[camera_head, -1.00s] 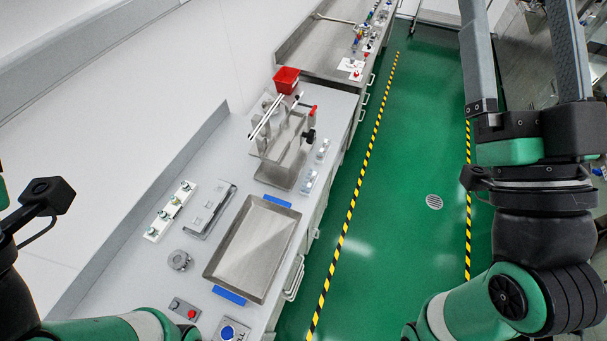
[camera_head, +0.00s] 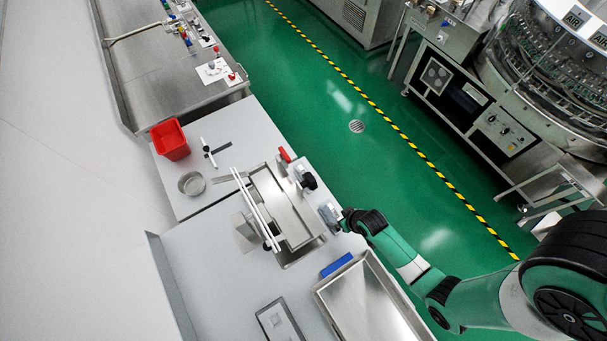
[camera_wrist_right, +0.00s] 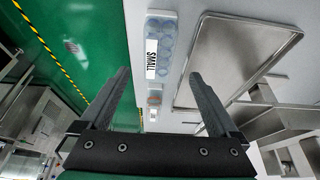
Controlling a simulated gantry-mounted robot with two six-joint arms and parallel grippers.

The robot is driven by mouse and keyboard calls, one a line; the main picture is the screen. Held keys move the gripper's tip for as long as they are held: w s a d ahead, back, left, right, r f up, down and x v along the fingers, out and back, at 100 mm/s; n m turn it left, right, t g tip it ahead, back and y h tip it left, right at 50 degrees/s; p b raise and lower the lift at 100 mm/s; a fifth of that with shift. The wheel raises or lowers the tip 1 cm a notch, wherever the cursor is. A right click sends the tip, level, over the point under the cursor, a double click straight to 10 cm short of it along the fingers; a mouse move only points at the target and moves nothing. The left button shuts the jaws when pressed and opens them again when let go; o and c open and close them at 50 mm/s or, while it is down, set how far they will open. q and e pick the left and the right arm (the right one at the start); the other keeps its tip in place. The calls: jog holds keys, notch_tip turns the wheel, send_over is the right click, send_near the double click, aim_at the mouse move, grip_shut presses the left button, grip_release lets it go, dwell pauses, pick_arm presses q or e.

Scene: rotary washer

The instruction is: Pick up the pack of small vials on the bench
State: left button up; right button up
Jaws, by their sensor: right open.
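The pack of small vials (camera_wrist_right: 166,45) shows in the right wrist view as a clear pack of round vials with a white label reading SMALL. It lies on the bench near its floor-side edge. In the head view a small grey pack (camera_head: 328,213) shows at the bench edge, partly hidden by my right gripper. My right gripper (camera_head: 342,219) is over that edge. In the wrist view its fingers (camera_wrist_right: 158,74) are open and empty, spread on either side of the pack's line, with the pack beyond the tips. My left gripper is not in view.
A second small pack (camera_wrist_right: 154,101) lies in line with the first. A steel stand with white rods (camera_head: 257,207) stands beside the packs. A red bin (camera_head: 170,140) stands farther back.

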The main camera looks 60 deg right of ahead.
aim_at(334, 217)
jog(key=shift+s+d, duration=0.25)
jog(key=shift+d, duration=0.05)
jog(key=b+x, duration=0.6)
jog(key=shift+s+f, duration=0.1)
jog(key=shift+f, duration=0.15)
jog(key=b+x, duration=0.2)
jog(key=x, duration=0.1)
jog(key=b+x, duration=0.1)
jog(key=x, duration=0.1)
jog(key=shift+w+a+b, duration=0.15)
jog(key=shift+w+b, duration=0.15)
jog(key=shift+r, duration=0.1)
grip_shut()
jog(key=shift+r, duration=0.1)
